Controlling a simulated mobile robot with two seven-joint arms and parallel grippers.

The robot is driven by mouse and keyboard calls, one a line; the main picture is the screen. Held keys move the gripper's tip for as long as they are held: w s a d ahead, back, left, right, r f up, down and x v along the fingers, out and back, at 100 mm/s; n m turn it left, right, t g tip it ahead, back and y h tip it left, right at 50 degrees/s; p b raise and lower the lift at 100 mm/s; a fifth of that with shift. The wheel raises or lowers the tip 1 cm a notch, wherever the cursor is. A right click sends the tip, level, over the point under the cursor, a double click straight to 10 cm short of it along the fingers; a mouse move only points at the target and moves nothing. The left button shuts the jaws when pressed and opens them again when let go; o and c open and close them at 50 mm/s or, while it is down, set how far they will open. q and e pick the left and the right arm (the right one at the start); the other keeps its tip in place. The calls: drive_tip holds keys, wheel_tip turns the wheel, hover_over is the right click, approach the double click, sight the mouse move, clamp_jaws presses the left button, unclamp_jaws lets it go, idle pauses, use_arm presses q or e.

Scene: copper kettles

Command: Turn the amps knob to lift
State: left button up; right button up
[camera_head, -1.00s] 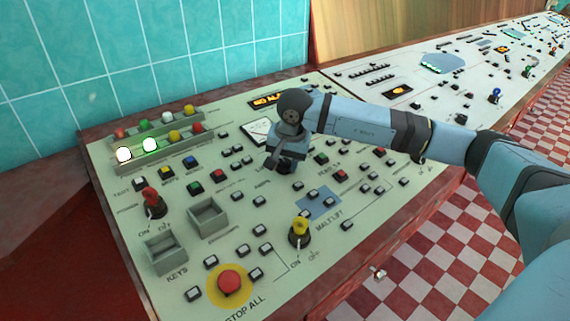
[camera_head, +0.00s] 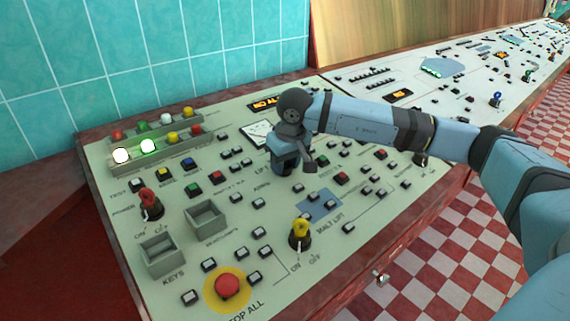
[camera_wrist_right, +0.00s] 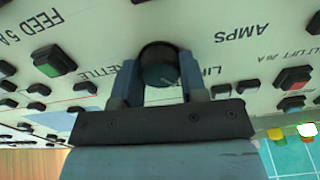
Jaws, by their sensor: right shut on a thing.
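The amps knob (camera_wrist_right: 160,65) is a dark round knob between the fingers of my right gripper in the right wrist view. In that view the word AMPS (camera_wrist_right: 242,33) reads upside down to its right, and a label starting LI is partly covered by a finger. In the head view my right gripper (camera_head: 287,165) points down at the panel and hides the knob; the word LIFT (camera_head: 263,169) shows at its left. The gripper is shut on the knob. The knob's pointer direction cannot be made out. My left gripper is not in view.
The pale sloping control panel (camera_head: 130,225) holds several small buttons around the gripper. A red switch (camera_head: 150,200), a yellow switch (camera_head: 300,232) and a red stop button (camera_head: 227,286) stand up from it. Lit lamps (camera_head: 148,146) sit at the back left.

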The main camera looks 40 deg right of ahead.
drive_tip(key=shift+n, duration=0.5)
drive_tip(key=o, duration=0.9)
drive_tip(key=shift+r, duration=0.15)
drive_tip(key=s+r, duration=0.1)
drive_tip(key=r, duration=0.3)
drive_tip(key=r+p, duration=0.1)
drive_tip(key=r, duration=0.4)
drive_tip(key=s+r+p, duration=0.1)
drive_tip(key=r, duration=0.3)
drive_tip(key=shift+s+d+r, duration=0.1)
drive_tip(key=shift+s+r, duration=0.1)
drive_tip(key=shift+s, duration=0.15)
drive_tip(key=shift+f, duration=0.1)
